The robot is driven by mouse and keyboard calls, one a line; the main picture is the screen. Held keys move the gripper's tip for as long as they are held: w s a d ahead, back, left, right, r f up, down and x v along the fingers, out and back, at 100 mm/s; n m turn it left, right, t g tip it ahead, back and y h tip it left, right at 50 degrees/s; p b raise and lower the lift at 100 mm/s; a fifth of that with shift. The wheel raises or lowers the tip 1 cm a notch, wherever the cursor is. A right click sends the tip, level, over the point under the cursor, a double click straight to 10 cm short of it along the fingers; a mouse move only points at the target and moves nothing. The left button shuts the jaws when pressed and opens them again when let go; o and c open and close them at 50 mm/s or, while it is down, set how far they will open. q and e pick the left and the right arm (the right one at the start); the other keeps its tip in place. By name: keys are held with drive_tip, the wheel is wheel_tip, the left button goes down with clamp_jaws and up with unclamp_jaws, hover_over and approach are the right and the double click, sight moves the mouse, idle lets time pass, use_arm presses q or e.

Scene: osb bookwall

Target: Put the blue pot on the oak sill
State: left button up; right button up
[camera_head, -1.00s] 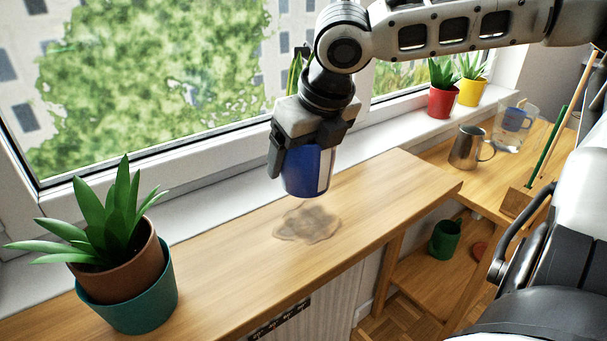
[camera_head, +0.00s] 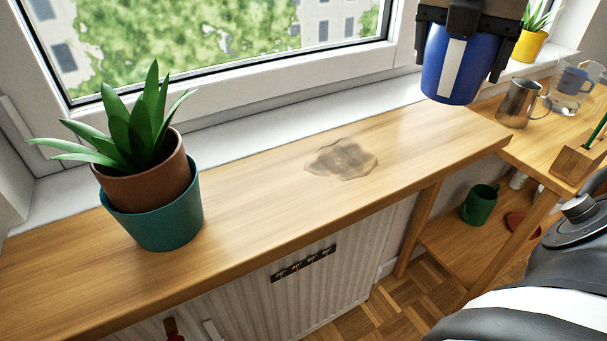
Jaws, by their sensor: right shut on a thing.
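The blue pot (camera_head: 448,75) with a white vertical stripe hangs upright in the upper right of the head view. My right gripper (camera_head: 462,62) is shut on it, with a dark finger on each side; the gripper's upper part is cut off by the frame edge. The pot is in the air, in front of the window frame and above the right end of the oak sill (camera_head: 260,215). The sill is a long wooden board running below the window. My left gripper is not in view.
A plant in a brown pot inside a teal pot (camera_head: 158,222) stands on the sill's left part. A grey-brown stain (camera_head: 342,160) marks its middle. A metal jug (camera_head: 520,104), glass (camera_head: 572,92) and wooden block (camera_head: 578,163) stand at right. The sill between plant and right end is otherwise bare.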

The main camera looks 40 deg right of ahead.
drive_tip(key=shift+s+d+f+m, duration=0.1)
drive_tip(key=shift+s+d+m, duration=0.2)
drive_tip(key=shift+m, duration=0.1)
drive_tip(key=w+d+f, duration=0.2)
drive_tip(key=d+f, duration=0.1)
drive_tip(key=w+d+f+b, duration=0.1)
drive_tip(key=w+d+f, duration=0.2)
drive_tip(key=d, duration=0.1)
drive_tip(key=w+d+f+b, duration=0.1)
drive_tip(key=w+d+f, duration=0.1)
drive_tip(key=d+f, duration=0.1)
drive_tip(key=shift+w+d+f, duration=0.2)
drive_tip(key=shift+w+d, duration=0.05)
drive_tip(key=shift+d, duration=0.35)
drive_tip(key=shift+d+f, duration=0.15)
drive_tip(key=shift+f, duration=0.1)
wheel_tip(320, 180, down, 3)
drive_tip(key=shift+w+f+b, duration=0.1)
drive_tip(key=shift+b, duration=0.8)
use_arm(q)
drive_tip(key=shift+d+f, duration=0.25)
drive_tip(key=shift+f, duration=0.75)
